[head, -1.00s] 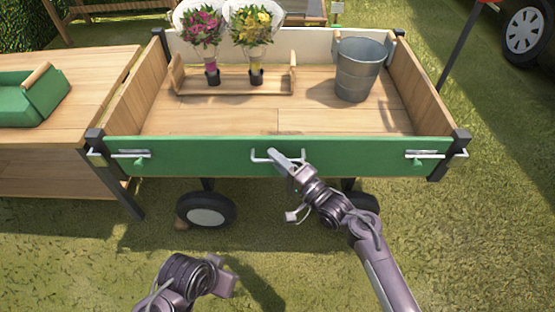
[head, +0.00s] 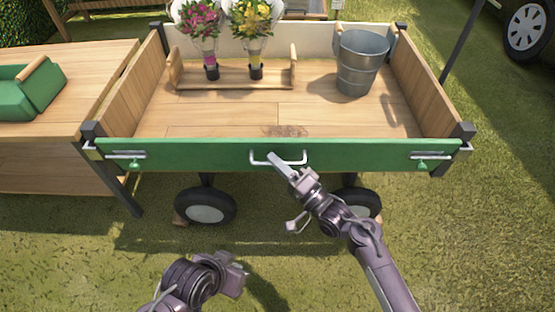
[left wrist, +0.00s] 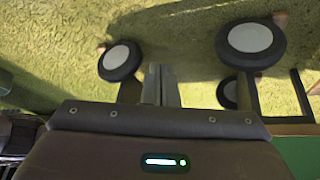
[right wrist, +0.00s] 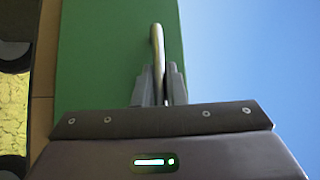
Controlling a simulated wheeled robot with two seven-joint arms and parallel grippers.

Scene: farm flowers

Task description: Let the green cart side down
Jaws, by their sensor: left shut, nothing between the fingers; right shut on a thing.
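The green cart side (head: 200,155) closes the front of the wooden cart, with its top edge leaning slightly out from the corner posts. A silver handle (head: 258,158) sits at its middle. My right gripper (head: 275,160) is shut on this handle; the right wrist view shows the fingers (right wrist: 160,85) around the handle (right wrist: 157,45) against the green panel (right wrist: 90,55). Silver latches with green knobs show at the left (head: 130,156) and right (head: 425,157) ends. My left gripper (head: 238,272) is shut and empty, low in front of the cart; its fingers (left wrist: 160,85) touch nothing.
On the cart bed (head: 235,115) stand a wooden rack (head: 220,84) with two bouquets and a metal bucket (head: 362,65). A wooden table (head: 100,65) with a green box (head: 25,90) adjoins at left. Cart wheels (head: 205,206) stand below; the grass in front is open.

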